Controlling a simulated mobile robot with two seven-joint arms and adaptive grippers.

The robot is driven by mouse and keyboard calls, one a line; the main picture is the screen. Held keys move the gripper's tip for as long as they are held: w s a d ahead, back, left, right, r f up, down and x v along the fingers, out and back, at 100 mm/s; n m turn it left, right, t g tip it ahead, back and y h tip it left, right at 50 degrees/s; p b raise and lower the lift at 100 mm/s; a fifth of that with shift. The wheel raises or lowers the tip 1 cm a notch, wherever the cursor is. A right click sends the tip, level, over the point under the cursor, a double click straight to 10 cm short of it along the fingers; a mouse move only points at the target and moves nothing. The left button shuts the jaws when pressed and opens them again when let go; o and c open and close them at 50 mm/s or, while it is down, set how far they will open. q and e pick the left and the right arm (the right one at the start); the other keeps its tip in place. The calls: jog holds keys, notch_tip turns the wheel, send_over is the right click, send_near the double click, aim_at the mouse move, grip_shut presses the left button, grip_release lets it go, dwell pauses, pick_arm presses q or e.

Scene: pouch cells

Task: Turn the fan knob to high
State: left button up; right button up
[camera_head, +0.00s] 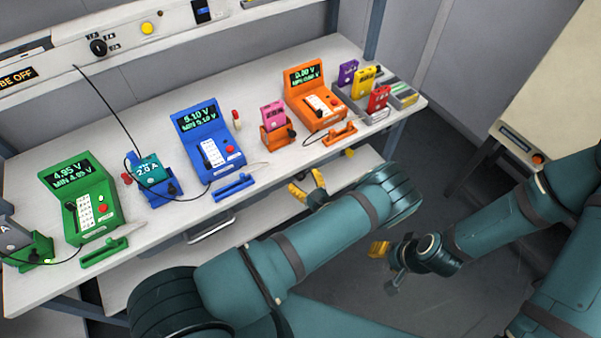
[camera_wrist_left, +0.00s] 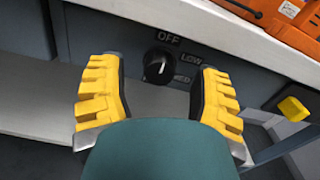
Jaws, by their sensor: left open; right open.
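A round black knob (camera_wrist_left: 158,66) is on the grey front panel below the bench top in the left wrist view. OFF is printed above it, LOW at upper right and a partly hidden label at lower right. My left gripper (camera_wrist_left: 160,78) is open, with one yellow finger on each side of the knob and visible gaps between. In the head view, my left gripper (camera_head: 308,189) is at the bench's front edge, and this knob is hidden. My right gripper (camera_head: 384,264) is open and empty over the floor.
Green (camera_head: 90,205), blue (camera_head: 208,140) and orange (camera_head: 315,95) meters stand on the bench (camera_head: 262,180). Another black knob (camera_head: 98,46) is on the upper shelf panel. A yellow block (camera_wrist_left: 293,108) projects from the front panel, right of the gripper.

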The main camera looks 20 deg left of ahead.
pick_arm(q)
jog(key=shift+w+a, duration=0.1)
grip_shut()
dwell(0.4)
jog(key=m+b, duration=0.1)
jog(key=m, duration=0.2)
jog(key=shift+b, duration=0.35)
jog(key=shift+m+b, duration=0.6)
jog(key=shift+m, duration=1.4)
